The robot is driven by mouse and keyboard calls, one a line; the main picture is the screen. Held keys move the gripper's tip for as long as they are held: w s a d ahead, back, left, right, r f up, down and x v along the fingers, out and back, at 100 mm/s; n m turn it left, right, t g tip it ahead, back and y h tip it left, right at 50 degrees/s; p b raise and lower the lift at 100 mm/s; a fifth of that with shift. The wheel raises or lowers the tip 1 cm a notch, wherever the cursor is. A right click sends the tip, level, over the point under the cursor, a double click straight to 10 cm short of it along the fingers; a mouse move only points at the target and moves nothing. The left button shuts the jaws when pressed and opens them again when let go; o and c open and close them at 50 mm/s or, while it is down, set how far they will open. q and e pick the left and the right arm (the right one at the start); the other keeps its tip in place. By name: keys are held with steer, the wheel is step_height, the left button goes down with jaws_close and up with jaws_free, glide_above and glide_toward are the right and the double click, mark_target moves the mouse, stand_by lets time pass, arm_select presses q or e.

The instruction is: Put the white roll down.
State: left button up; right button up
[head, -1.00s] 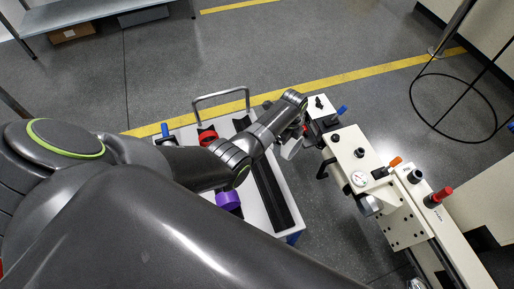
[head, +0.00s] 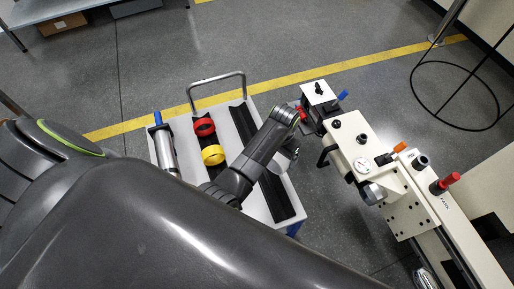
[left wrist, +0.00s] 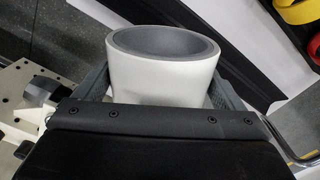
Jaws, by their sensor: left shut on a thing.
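My left gripper (head: 284,158) is over the right part of the white cart, near its right edge. It is shut on the white roll (left wrist: 160,82), a short white tube with a grey inside. In the left wrist view the roll sits between the two dark fingers, with its open end showing. In the head view only a small pale part of the roll (head: 290,149) shows beside the wrist; the arm hides the rest. I cannot tell its height above the cart. My right gripper is not in view.
The white cart (head: 240,170) has dark channels. A red ring (head: 204,127), a yellow ring (head: 213,155) and a silver cylinder with a blue end (head: 165,146) lie on its left side. A cream machine (head: 352,146) stands close on the right. The cart's handle (head: 217,86) is at the far end.

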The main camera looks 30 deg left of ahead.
mark_target(273, 170)
arm_select(q)
steer(key=s+n, duration=0.1)
steer(key=n, duration=0.2)
steer(key=shift+s+f+b, duration=0.35)
steer(key=shift+f+b, duration=0.05)
steer(key=s+n, duration=0.1)
steer(key=n, duration=0.1)
steer(key=s+n+b, duration=0.1)
steer(key=n, duration=0.1)
steer(key=shift+f, duration=0.1)
steer(key=shift+f+n, duration=0.15)
steer(key=shift+n, duration=0.15)
step_height(273, 170, down, 6)
steer(key=shift+r+b, duration=0.25)
steer(key=shift+b, duration=0.65)
step_height(273, 170, down, 4)
steer(key=shift+s+r+b, duration=0.1)
steer(key=shift+r+b, duration=0.1)
steer(key=shift+b, duration=0.4)
steer(key=shift+f, duration=0.3)
steer(key=shift+c, duration=1.3)
steer(key=o, duration=1)
steer(key=shift+c, duration=0.2)
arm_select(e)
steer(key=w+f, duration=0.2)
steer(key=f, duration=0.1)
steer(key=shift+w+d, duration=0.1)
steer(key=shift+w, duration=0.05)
